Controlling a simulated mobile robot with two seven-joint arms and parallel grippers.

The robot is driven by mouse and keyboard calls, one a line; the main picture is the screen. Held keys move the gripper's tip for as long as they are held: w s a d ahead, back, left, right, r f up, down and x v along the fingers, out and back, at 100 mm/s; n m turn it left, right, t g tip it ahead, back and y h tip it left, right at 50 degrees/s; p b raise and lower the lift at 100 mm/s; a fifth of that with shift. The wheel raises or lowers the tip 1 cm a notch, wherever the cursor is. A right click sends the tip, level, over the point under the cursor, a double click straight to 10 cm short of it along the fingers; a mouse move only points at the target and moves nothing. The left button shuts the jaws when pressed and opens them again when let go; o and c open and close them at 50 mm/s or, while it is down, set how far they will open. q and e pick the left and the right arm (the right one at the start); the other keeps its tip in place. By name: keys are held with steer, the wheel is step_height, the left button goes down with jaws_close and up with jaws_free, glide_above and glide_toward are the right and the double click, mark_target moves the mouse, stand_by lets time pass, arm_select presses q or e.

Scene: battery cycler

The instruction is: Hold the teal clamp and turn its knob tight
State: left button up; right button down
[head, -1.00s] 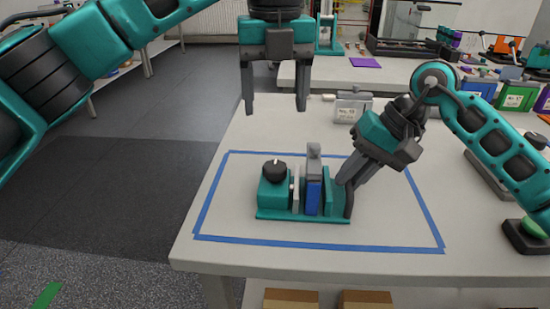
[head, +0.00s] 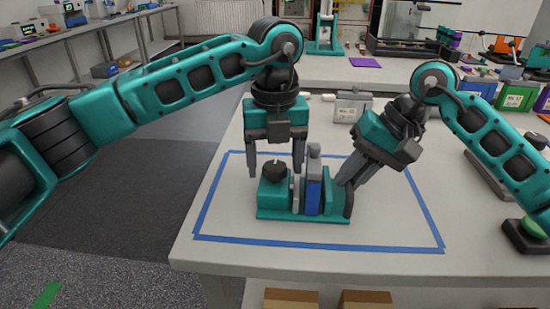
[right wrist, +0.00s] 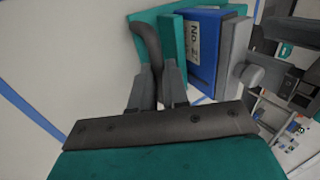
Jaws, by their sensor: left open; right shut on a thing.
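The teal clamp (head: 300,215) stands upright on the table inside a blue tape outline. Its black knob (head: 274,170) sits on top of the left block. A blue cell with a grey top (head: 313,192) stands between the clamp's plates. My left gripper (head: 275,174) is open and points down, its fingers on either side of the knob; contact cannot be told. My right gripper (head: 345,184) is shut on the clamp's dark curved handle (head: 349,200) at the right end. In the right wrist view the handle (right wrist: 149,45) runs between the fingers, beside the blue cell (right wrist: 203,48).
The blue tape outline (head: 225,238) surrounds the clamp on the white table (head: 400,262). A grey labelled block (head: 352,106) stands behind. A green button on a black base (head: 524,236) is at the right. The front right of the outline is clear.

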arm_select(q)
steer(key=c, duration=1.1)
steer(key=shift+o, duration=0.2)
